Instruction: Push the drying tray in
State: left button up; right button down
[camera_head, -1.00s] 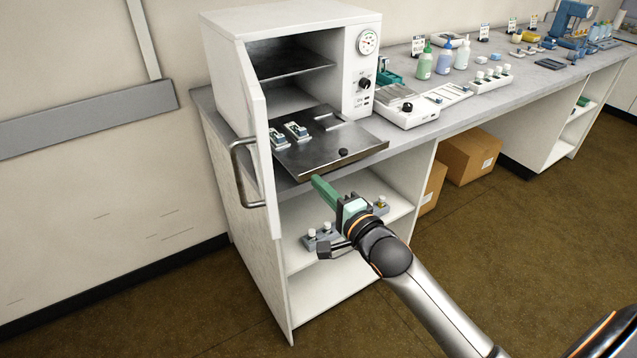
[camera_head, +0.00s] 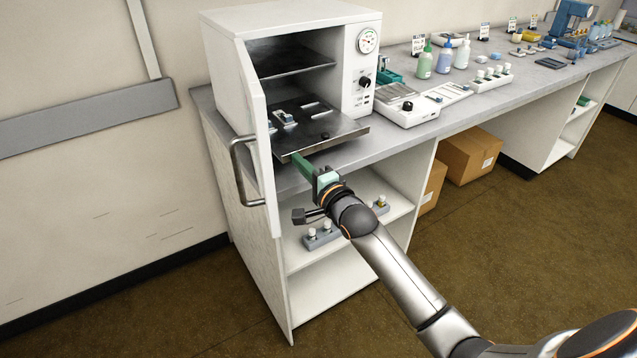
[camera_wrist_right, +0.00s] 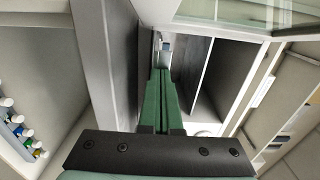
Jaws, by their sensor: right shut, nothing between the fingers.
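The oven door (camera_head: 258,130) is open on the left. My right gripper (camera_head: 297,160) is shut and empty, its green fingers at the tray's front edge; I cannot tell whether the tips touch it. In the right wrist view the green fingers (camera_wrist_right: 161,95) lie together and point into the oven, hiding part of what is ahead. My left gripper is not in view.
The door handle (camera_head: 240,170) stands out left of my right gripper. A white balance-like device (camera_head: 407,108) and bottles stand right of the oven. Open shelves below hold racks of small vials (camera_head: 322,237). Cardboard boxes (camera_head: 468,153) are on the floor.

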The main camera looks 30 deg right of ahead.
aim_at(288, 151)
jog(key=w, duration=0.3)
jog(key=w+b, duration=0.1)
jog(key=shift+w+a+f, duration=0.1)
jog(key=shift+w+a, duration=0.15)
jog(key=shift+w, duration=0.5)
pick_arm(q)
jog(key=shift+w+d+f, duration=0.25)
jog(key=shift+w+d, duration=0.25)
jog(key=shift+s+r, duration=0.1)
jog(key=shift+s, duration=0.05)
